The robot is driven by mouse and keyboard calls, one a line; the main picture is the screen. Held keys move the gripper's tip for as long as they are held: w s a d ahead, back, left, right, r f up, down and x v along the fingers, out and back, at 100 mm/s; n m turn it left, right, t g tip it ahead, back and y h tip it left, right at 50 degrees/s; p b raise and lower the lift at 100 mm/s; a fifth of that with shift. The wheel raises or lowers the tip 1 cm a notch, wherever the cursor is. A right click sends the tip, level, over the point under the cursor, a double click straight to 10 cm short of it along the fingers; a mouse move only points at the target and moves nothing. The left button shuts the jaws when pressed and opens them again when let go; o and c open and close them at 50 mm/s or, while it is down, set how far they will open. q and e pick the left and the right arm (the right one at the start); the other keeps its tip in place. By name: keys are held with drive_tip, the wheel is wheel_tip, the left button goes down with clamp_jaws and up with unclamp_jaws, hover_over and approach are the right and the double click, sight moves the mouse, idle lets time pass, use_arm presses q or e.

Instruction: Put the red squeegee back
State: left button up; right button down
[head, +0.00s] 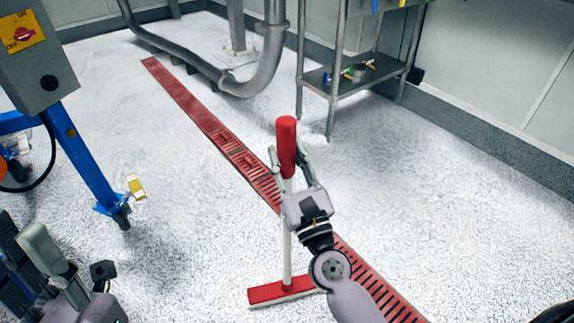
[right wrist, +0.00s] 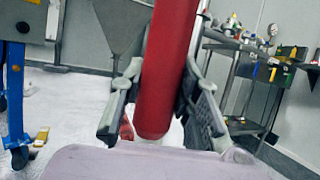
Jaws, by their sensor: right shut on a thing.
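The red squeegee has a red grip (head: 286,145), a white pole and a red head (head: 270,292). It stands nearly upright in the head view, its head low by the floor; I cannot tell whether it touches. My right gripper (head: 289,168) is shut around the lower part of the red grip. In the right wrist view the red grip (right wrist: 168,75) runs between the two fingers of my right gripper (right wrist: 162,105). My left gripper (head: 60,262) is at the lower left, partly cut off, away from the squeegee; its opening is unclear.
A red slotted floor drain (head: 215,128) runs diagonally under the squeegee. A steel table with a lower shelf (head: 350,78) holding small coloured items stands at the back right. A blue-legged machine (head: 88,155) and a yellow object (head: 135,187) are at left. The floor at right is clear.

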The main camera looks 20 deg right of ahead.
drive_tip(key=shift+f, duration=0.25)
drive_tip(key=shift+f, duration=0.2)
drive_tip(key=c, duration=1.2)
unclamp_jaws()
